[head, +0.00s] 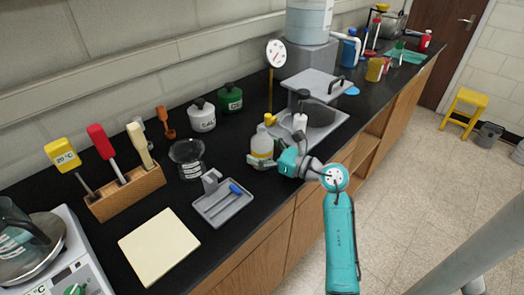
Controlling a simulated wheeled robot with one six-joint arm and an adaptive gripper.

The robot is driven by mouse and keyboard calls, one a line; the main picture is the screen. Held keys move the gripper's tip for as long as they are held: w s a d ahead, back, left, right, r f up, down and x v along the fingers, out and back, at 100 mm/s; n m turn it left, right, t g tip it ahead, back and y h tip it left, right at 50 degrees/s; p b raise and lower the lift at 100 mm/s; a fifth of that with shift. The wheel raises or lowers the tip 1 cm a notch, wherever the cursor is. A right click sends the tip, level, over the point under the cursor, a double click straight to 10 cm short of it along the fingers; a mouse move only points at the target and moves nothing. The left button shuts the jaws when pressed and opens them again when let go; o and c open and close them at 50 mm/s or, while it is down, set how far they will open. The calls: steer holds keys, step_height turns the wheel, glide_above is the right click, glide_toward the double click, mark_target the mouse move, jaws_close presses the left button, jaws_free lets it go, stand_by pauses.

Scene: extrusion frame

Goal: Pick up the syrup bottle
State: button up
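A pale bottle with yellowish contents and a yellow cap (262,146) stands upright on the black counter, near the middle of the head view. It looks like the syrup bottle, but I cannot read its label. My gripper (268,163) is at the bottle's lower right side, reaching in from the right at the end of my teal arm. The fingers are small and partly merge with the bottle's base. I cannot tell whether they touch it or how far apart they are.
A grey tray with a blue item (222,208) and a dark-rimmed glass jar (188,160) stand left of the bottle. A waffle-iron-like appliance with a raised lid (314,86) stands close behind it.

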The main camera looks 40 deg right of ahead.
mark_target(261, 129)
steer(key=c, duration=1.3)
steer(key=shift+o, duration=0.2)
step_height(261, 129, up, 10)
steer(key=shift+r, duration=0.1)
